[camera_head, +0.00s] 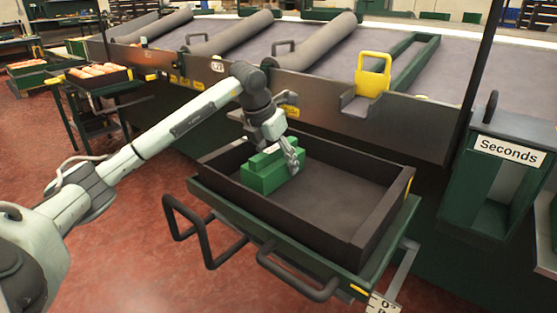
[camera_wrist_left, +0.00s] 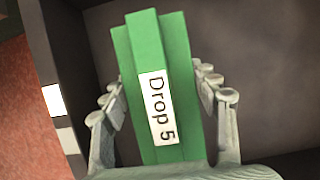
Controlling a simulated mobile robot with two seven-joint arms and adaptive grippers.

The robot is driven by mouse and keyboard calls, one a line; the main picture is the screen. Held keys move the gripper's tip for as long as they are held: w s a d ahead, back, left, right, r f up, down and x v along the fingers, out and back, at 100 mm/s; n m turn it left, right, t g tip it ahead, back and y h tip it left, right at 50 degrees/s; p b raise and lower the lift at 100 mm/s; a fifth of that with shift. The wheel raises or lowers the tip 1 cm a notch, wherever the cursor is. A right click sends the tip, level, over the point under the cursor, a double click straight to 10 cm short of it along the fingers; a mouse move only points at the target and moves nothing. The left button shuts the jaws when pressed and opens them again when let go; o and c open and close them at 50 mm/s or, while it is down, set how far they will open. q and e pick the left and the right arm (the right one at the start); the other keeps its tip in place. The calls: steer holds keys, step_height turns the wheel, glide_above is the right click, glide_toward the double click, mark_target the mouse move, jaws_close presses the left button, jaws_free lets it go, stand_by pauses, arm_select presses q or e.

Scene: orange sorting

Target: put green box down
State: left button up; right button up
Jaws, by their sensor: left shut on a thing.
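The green box (camera_head: 268,173) is inside the dark tray (camera_head: 357,229), near its back left corner. In the left wrist view the green box (camera_wrist_left: 185,60) carries a white label reading "Drop 5". My left gripper (camera_head: 289,155) is shut on the green box, and its fingers (camera_wrist_left: 160,112) lie along both sides of it. I cannot tell whether the box's underside touches the tray floor. My right gripper is not in view.
The tray sits on a green cart with black handles (camera_head: 296,286). Its right part is empty. A sloped table with grey rollers (camera_head: 310,45) and a yellow handle (camera_head: 373,73) stands behind. A green "Seconds" bin (camera_head: 499,185) is at right.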

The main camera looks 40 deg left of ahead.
arm_select(q)
steer(key=o, duration=1.4)
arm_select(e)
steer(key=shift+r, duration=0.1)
arm_select(q)
steer(key=shift+r, duration=0.1)
steer(key=p+v, duration=0.1)
steer(key=v, duration=0.9)
steer(key=shift+s+r, duration=0.15)
steer(key=shift+r, duration=0.15)
steer(key=shift+s+r, duration=0.3)
steer(key=shift+r, duration=0.25)
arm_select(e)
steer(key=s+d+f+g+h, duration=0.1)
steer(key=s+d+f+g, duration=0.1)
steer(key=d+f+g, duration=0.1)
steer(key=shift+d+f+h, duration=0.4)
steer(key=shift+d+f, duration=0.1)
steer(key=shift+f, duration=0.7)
